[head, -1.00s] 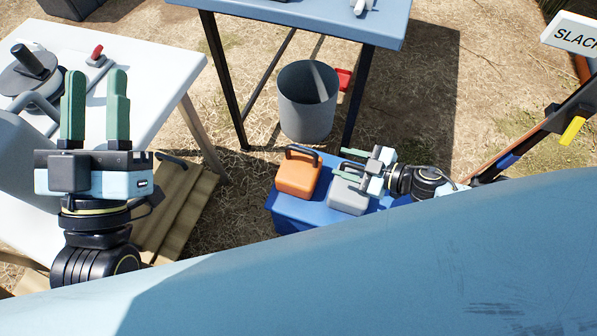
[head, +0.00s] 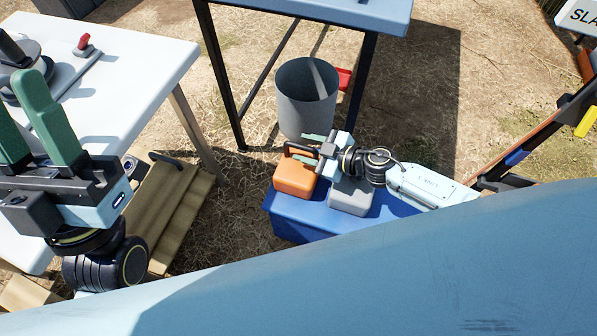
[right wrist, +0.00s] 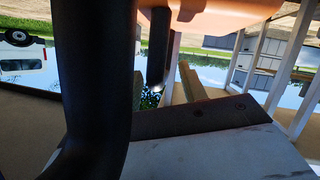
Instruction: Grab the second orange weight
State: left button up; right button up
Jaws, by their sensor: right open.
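The orange weight (head: 293,178), a block with a dark arched handle, sits on a blue box (head: 300,225). My right gripper (head: 301,150) reaches in from the right with its fingers apart at the handle, one on the far side and one on the near side. In the right wrist view the orange body (right wrist: 220,18) fills the top and a dark curved bar, seemingly the handle, looms close at left. Contact cannot be told. My left gripper (head: 25,105) is open and empty, beside the white table at left.
A grey weight (head: 350,197) stands right of the orange one, below my right wrist. A grey bucket (head: 307,98) stands behind the box, below a blue table (head: 310,8). Wooden boards (head: 170,215) lie near the white table (head: 140,55). A sign stand (head: 545,130) is at right.

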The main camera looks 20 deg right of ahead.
grip_shut()
dwell(0.3)
jog(key=shift+a, duration=0.1)
dwell(1.0)
jog(key=shift+w+r, duration=0.15)
